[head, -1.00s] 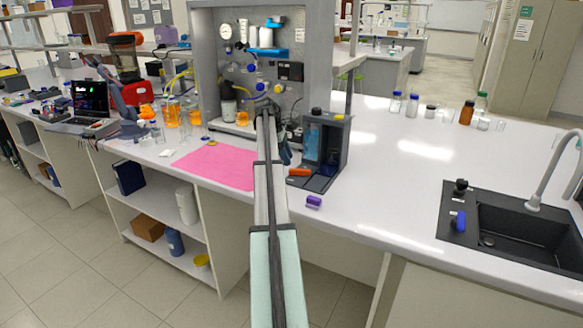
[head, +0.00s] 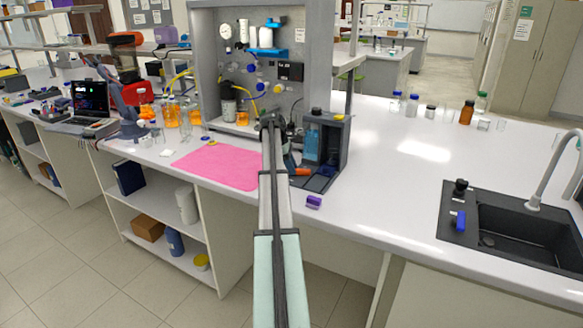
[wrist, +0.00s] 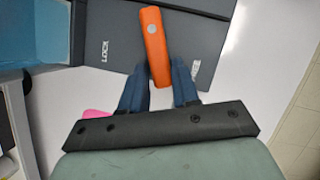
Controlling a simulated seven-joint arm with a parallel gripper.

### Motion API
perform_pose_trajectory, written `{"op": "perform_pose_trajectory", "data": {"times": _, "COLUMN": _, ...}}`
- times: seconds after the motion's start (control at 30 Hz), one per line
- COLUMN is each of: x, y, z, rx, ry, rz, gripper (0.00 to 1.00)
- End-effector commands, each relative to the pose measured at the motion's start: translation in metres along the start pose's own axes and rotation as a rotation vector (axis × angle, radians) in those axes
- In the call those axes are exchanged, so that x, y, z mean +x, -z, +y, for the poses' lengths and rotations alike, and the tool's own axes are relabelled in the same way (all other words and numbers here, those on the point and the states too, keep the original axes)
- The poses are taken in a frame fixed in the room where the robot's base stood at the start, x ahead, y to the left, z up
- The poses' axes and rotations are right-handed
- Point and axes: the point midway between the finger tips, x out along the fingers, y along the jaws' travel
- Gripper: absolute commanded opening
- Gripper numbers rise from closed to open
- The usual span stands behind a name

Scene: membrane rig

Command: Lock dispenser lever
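The dispenser (head: 341,150) is a dark grey unit with a blue inside, standing on the bench right of the rig. Its orange lever (wrist: 154,48) lies over a dark base plate (wrist: 110,45). The plate reads LOCK at left in the wrist view; a second label at right is partly covered. The lever also shows in the head view (head: 302,171), partly behind my arm. My gripper (wrist: 159,66) has its two blue fingers apart, one on each side of the lever's near end. Small gaps seem to separate them from the lever. In the head view my arm hides the fingers.
A pink mat (head: 215,167) lies left of my arm. A small purple block (head: 314,202) sits near the bench's front edge. The grey membrane rig (head: 200,65) stands behind. Bottles (head: 466,112) stand at the back right, and the bench between them and the sink (head: 520,225) is clear.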

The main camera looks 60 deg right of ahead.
Motion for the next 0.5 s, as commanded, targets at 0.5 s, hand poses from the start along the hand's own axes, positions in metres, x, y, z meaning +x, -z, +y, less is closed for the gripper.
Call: {"op": "perform_pose_trajectory", "data": {"times": 0.5, "x": -0.0002, "y": -0.0001, "z": 0.0005, "rx": 0.005, "ry": 0.002, "rz": 0.000, "gripper": 0.00}}
